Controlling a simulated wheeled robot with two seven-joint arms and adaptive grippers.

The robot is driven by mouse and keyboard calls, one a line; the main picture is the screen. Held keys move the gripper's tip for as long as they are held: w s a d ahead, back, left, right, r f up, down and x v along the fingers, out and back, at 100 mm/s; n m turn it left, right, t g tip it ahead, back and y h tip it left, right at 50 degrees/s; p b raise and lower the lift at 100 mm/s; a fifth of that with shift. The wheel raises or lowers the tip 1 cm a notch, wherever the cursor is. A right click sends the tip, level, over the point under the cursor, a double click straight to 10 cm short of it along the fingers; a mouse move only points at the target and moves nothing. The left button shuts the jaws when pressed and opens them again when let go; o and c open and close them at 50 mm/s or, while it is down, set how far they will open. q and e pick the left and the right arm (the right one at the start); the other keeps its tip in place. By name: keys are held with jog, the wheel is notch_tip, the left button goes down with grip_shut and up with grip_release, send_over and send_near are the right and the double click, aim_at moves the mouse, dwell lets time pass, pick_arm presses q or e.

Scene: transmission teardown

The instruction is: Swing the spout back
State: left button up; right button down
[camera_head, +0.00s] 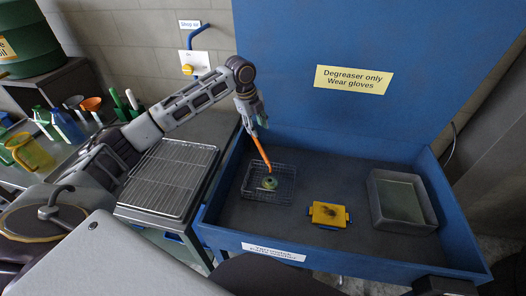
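The orange spout (262,152) slants down into the blue wash basin (352,257). Its lower end is over a wire basket (252,193) that holds a small round greenish part (269,183). My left gripper (258,121) points down at the spout's upper end. The fingers overlap the spout there, and I cannot tell whether they grip it or are only beside it. The spout's base is hidden or too small to make out.
A yellow and blue item (328,214) and a grey tray (403,201) lie in the basin, right of the basket. The raised blue lid (370,110) stands behind. A wire rack (170,178) lies left of the basin. Bottles and a funnel crowd the far-left bench.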

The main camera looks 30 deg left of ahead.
aim_at(263, 153)
pick_arm(q)
jog(key=shift+s+m, duration=0.2)
jog(key=shift+m, duration=0.9)
jog(key=shift+s+m, duration=0.2)
jog(key=shift+m, duration=0.9)
pick_arm(e)
jog(key=shift+s+d+f+m+g, duration=0.1)
jog(key=shift+s+m+g, duration=0.1)
jog(key=shift+s+m, duration=0.25)
jog(key=shift+s+d+f+m+g, duration=0.1)
jog(key=shift+s+m+g, duration=0.1)
jog(key=shift+s+m, duration=0.25)
pick_arm(q)
jog(key=shift+f, duration=0.2)
jog(key=shift+x, duration=6.8)
pick_arm(e)
jog(key=shift+a+r, duration=0.1)
pick_arm(q)
jog(key=shift+s, duration=0.2)
grip_shut()
